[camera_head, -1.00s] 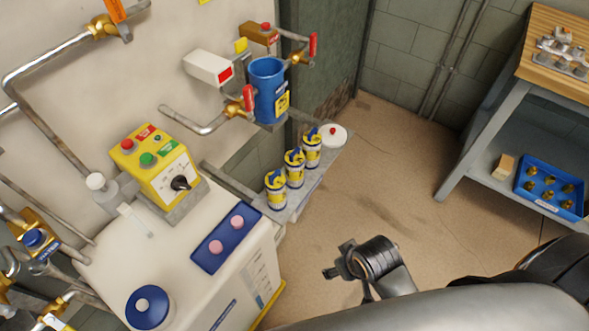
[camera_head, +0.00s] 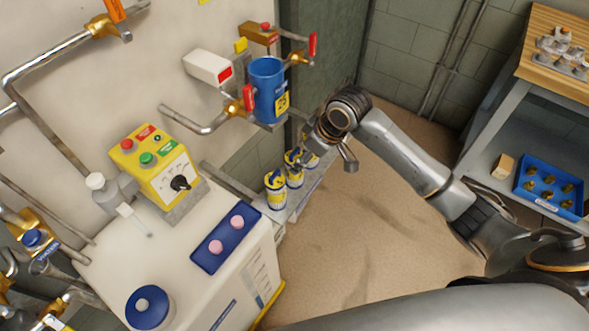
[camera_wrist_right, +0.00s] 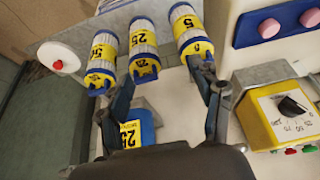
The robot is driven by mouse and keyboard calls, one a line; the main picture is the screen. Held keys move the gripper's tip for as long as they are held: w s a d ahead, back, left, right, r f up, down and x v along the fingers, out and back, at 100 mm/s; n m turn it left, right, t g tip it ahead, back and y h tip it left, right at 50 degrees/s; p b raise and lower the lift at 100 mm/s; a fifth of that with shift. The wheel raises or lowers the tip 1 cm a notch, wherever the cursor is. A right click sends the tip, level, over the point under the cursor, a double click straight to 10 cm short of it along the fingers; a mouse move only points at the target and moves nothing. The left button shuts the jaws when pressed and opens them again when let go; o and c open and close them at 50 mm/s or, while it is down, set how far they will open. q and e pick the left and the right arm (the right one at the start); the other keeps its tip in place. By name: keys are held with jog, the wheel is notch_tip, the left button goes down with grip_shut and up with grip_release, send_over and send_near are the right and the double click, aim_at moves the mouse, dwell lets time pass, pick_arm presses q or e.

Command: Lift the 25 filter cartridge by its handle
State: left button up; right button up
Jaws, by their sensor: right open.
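Three white cartridges with yellow labels and blue tops stand in a row on a narrow grey ledge. The middle one, the 25 filter cartridge (camera_wrist_right: 143,42), shows its label and blue handle in the right wrist view. In the head view the 25 cartridge (camera_head: 293,178) is partly covered by my right gripper (camera_head: 301,152). In the right wrist view my right gripper (camera_wrist_right: 160,74) is open, its fingers spread either side of the 25 cartridge's handle end, with no clear contact. My left gripper is out of view.
The 5 cartridge (camera_wrist_right: 190,32) and the 50 cartridge (camera_wrist_right: 103,57) stand close on either side. A white lid with a red knob (camera_wrist_right: 58,58) is at the ledge end. A blue filter housing (camera_head: 268,90) hangs above; a yellow control box (camera_head: 154,163) stands nearby.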

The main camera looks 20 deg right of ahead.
aim_at(296, 157)
jog(key=w+d+r, duration=0.2)
jog(key=w, duration=0.1)
jog(key=x, duration=0.7)
jog(key=shift+w+f, duration=0.15)
jog(key=shift+w, duration=0.05)
jog(key=shift+a+x, duration=0.2)
jog(key=shift+x, duration=1.15)
jog(key=shift+a+x, duration=0.15)
jog(key=shift+x, duration=1.25)
jog(key=shift+w, duration=0.15)
jog(key=shift+r, duration=0.2)
jog(key=shift+c, duration=0.5)
jog(key=c, duration=1)
